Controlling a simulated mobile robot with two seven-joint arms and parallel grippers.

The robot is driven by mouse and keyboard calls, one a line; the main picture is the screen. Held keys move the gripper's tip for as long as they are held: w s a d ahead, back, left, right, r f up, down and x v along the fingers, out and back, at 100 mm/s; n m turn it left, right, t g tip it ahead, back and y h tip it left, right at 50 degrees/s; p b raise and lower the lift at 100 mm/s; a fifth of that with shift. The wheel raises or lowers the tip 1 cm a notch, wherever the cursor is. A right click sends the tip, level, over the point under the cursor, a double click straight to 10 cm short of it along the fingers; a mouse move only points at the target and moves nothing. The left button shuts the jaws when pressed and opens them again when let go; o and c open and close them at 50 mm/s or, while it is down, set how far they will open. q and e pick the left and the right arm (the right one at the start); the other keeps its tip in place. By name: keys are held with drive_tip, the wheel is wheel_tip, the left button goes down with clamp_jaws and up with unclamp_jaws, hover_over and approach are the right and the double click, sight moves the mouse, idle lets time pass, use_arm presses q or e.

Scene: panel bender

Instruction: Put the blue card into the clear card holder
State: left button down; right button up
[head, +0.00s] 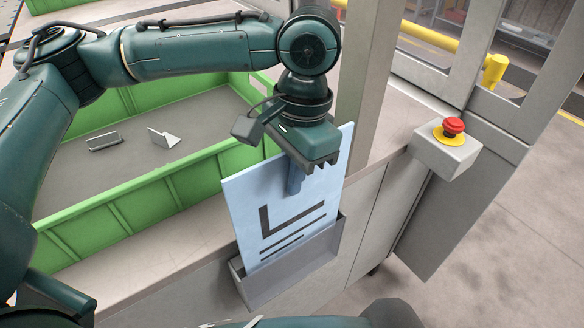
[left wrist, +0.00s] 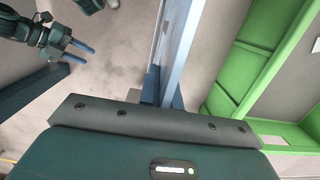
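The blue card (head: 280,215), light blue with dark printed lines, stands upright and slightly tilted in the head view. Its lower edge is hidden behind the front wall of the card holder (head: 292,272), a shallow pocket that looks grey, on the side of the cabinet. My left gripper (head: 294,180) is shut on the card's upper part. In the left wrist view the card (left wrist: 182,45) shows edge-on between the fingers (left wrist: 162,90). My right gripper (left wrist: 77,52) shows at the upper left of that view, its two blue fingers apart with nothing between them.
A green-walled bin (head: 130,212) with small bent metal parts (head: 164,137) lies left of the card. A grey box with a red emergency button (head: 453,126) is mounted to the right. A beige post (head: 365,75) rises close behind the card. The floor at right is clear.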

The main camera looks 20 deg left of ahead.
use_arm(q)
drive_tip(key=shift+f, duration=0.65)
drive_tip(key=b, duration=0.1)
hover_over(292, 229)
drive_tip(key=shift+w+f, duration=0.15)
drive_tip(key=shift+f, duration=2.05)
drive_tip(key=shift+f+b, duration=0.35)
drive_tip(key=shift+f, duration=0.25)
drive_tip(key=shift+f+b, duration=1)
drive_tip(key=shift+f, duration=2.55)
drive_tip(key=c, duration=1.5)
unclamp_jaws()
drive_tip(key=shift+c, duration=0.2)
